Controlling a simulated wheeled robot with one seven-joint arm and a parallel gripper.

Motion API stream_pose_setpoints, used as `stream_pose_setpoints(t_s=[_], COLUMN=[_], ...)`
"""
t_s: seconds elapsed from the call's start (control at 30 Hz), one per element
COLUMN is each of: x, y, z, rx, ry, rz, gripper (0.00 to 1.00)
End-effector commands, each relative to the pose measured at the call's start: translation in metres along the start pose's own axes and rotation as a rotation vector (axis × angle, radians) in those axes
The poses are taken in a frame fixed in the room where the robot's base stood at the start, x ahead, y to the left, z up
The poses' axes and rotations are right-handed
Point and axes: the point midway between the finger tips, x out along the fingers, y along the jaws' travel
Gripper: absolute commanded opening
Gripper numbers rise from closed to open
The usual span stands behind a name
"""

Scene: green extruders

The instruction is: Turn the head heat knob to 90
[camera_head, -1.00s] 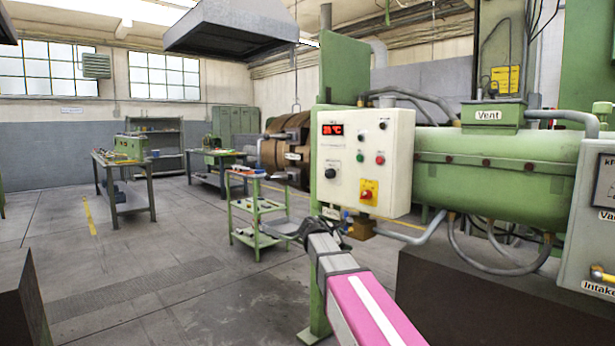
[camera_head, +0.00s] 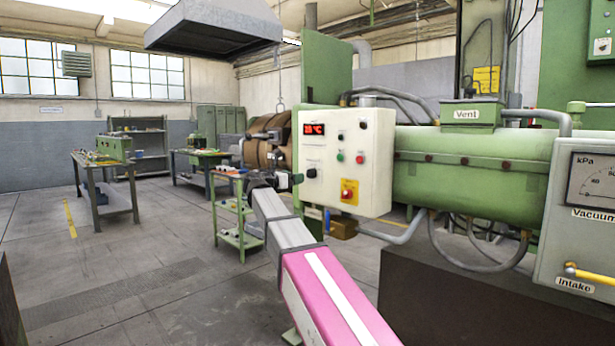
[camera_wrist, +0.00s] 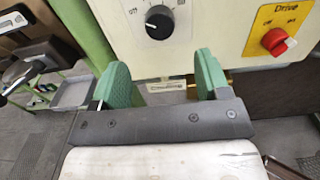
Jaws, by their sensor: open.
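The white control box (camera_head: 371,160) stands on the green extruder in the head view, with a red temperature display (camera_head: 314,128) at its upper left. A black round knob (camera_head: 312,173) sits below the display. In the wrist view the black knob (camera_wrist: 159,22) is at the top, its white mark pointing up and left, near the "Off" label. My gripper (camera_wrist: 160,75) is open, its two green fingers apart and empty. The fingers are below the knob and not around it. In the head view my gripper (camera_head: 290,181) is just left of the box, small and partly hard to make out.
A red switch on a yellow plate (camera_head: 349,191) is at the box's lower right; it also shows in the wrist view (camera_wrist: 278,41). Small buttons (camera_head: 360,159) lie above it. A green trolley (camera_head: 239,238) stands behind my arm. Floor at left is open.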

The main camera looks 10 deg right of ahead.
Motion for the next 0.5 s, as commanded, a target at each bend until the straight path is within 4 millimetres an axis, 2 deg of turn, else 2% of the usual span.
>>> stream_pose_setpoints(t_s=[0.3,0.5], x=[0.058,0.082], y=[0.001,0.001], z=[-0.001,-0.001], rx=[0.002,0.002], ry=[0.002,0.003], rz=[-0.001,-0.001], gripper=[0.69,0.69])
